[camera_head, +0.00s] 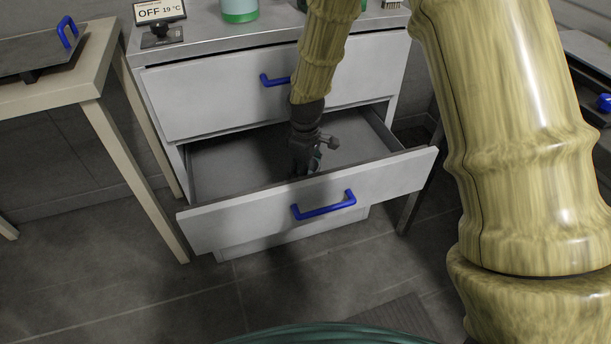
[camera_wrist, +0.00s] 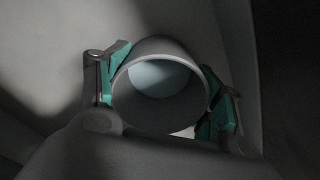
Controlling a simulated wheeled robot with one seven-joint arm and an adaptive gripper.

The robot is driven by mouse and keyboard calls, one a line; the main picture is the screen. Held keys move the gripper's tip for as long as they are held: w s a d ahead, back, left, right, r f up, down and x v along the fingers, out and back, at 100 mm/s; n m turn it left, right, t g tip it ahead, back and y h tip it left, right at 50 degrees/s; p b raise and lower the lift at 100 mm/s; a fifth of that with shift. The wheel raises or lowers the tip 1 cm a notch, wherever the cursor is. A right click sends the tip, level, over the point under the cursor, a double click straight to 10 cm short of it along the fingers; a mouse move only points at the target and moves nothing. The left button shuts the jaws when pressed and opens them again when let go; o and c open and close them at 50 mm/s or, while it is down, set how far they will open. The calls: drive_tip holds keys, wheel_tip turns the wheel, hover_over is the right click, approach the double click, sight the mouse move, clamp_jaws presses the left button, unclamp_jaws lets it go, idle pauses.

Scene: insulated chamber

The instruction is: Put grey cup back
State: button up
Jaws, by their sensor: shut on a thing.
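The grey cup (camera_wrist: 160,48) shows in the wrist view, its round mouth toward the camera. My gripper (camera_wrist: 160,95) is shut on it, with one green-padded finger on each side of the cup. In the head view my gripper (camera_head: 305,165) reaches down into the open lower drawer (camera_head: 235,162). The cup cannot be made out in the head view, as the gripper and the drawer front hide it. I cannot tell whether the cup touches the drawer floor.
The drawer front (camera_head: 395,178) with a blue handle (camera_head: 325,206) stands between the gripper and the open floor. The upper drawer (camera_head: 200,100) is closed. A table (camera_head: 85,90) stands at left.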

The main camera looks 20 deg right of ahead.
drive_tip(key=shift+f, duration=0.35)
drive_tip(key=shift+f, duration=0.1)
drive_tip(key=o, duration=1.1)
wheel_tip(320, 180, up, 12)
drive_tip(key=p, duration=0.3)
